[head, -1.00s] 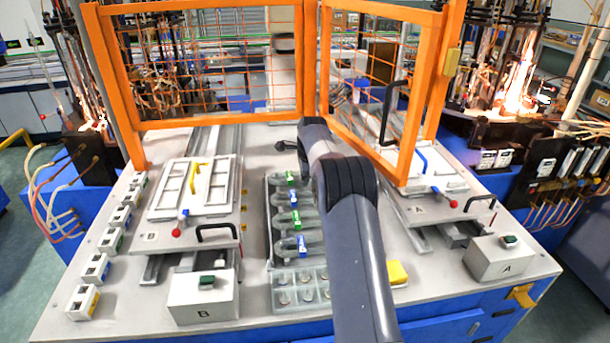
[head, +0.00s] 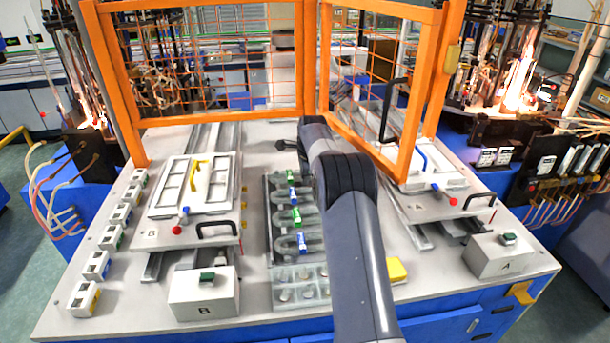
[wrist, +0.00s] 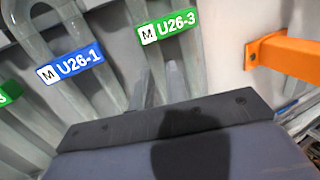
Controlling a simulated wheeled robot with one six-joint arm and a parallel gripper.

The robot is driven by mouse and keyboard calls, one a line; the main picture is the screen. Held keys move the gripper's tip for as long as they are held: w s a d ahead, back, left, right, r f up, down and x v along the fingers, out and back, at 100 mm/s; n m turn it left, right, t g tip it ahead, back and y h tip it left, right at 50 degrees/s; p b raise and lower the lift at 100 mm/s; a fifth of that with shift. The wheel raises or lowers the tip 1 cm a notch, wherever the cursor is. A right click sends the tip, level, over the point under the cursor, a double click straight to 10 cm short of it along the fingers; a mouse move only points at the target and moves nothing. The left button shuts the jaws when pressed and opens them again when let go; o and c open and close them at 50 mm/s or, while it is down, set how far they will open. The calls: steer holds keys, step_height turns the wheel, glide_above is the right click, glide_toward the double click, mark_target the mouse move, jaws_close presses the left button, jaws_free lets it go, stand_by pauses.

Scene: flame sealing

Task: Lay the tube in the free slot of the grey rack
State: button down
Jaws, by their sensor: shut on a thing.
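The grey rack (head: 269,222) stands mid-table in the head view, with several U-shaped glass tubes lying across it. Their tags alternate green and blue. In the wrist view my gripper (wrist: 159,80) is shut on the glass tube with the green U26-3 tag (wrist: 167,32). That tube lies beside the tube with the blue U26-1 tag (wrist: 70,67), roughly parallel and at a similar height. I cannot tell whether it touches the rack. My gripper is mostly hidden behind my arm in the head view. No free slot can be made out.
An orange mesh fence (head: 310,55) stands behind the rack; its orange bar (wrist: 285,58) is near my gripper at right. A clear compartment tray (head: 300,287) is in front. Fixture plates stand left and right, with box B (head: 204,295) and box A (head: 497,260) at the front.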

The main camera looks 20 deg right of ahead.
steer(key=c, duration=1.3)
jaws_free()
steer(key=b+v, duration=0.1)
steer(key=v, duration=0.9)
steer(key=shift+s+d+r+b, duration=0.1)
steer(key=shift+s+r+b, duration=0.05)
steer(key=shift+r+b, duration=0.2)
steer(key=p+x, duration=0.1)
steer(key=x, duration=0.9)
steer(key=shift+f, duration=0.3)
steer(key=shift+r, duration=0.1)
steer(key=shift+p, duration=0.4)
